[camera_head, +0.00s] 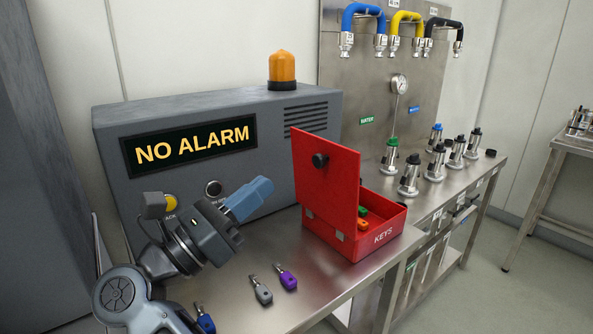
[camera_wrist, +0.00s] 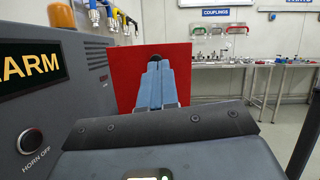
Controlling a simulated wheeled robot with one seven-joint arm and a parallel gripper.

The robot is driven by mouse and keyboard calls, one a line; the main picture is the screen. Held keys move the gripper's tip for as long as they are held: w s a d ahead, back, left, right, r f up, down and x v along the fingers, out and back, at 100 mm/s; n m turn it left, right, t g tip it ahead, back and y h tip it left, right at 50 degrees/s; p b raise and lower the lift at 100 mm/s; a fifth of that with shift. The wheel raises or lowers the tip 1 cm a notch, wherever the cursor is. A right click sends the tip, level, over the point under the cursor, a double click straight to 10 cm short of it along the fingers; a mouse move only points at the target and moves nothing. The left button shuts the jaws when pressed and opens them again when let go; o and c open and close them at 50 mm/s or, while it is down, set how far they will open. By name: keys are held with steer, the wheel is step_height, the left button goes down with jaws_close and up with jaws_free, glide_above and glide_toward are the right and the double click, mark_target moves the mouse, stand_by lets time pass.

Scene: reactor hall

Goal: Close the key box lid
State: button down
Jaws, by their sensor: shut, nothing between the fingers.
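The red key box (camera_head: 382,237) stands on the steel table, marked KEYS on its front. Its red lid (camera_head: 328,185) is open and stands upright, with a round black knob (camera_head: 320,160) on the face toward the left. A green and an orange key (camera_head: 362,222) show inside the box. My gripper (camera_head: 268,183) is shut and empty, its blue fingers to the left of the lid and apart from it. In the wrist view the blue fingers (camera_wrist: 156,68) point at the red lid (camera_wrist: 124,75), with the black knob just beyond their tips.
The grey alarm cabinet (camera_head: 110,128) reading NO ALARM stands behind my gripper, with an orange beacon (camera_head: 282,70) on top. A grey key (camera_head: 261,290), a purple key (camera_head: 286,278) and a blue key (camera_head: 205,320) lie on the table. Couplings (camera_head: 410,174) stand behind the box.

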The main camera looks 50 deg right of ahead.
mark_target(316, 161)
steer(key=d+y+p, duration=0.1)
steer(key=d, duration=0.2)
steer(key=d+m+y+p, duration=0.1)
steer(key=d+p, duration=0.1)
steer(key=d, duration=0.1)
steer(key=d+r+m+y+p, duration=0.1)
steer(key=d+p, duration=0.1)
steer(key=d, duration=0.1)
steer(key=shift+s+d+r+y, duration=0.1)
steer(key=shift+s+y, duration=0.2)
steer(key=shift+s, duration=0.1)
steer(key=shift+s+d, duration=0.15)
steer(key=shift+d, duration=0.4)
steer(key=shift+d, duration=0.1)
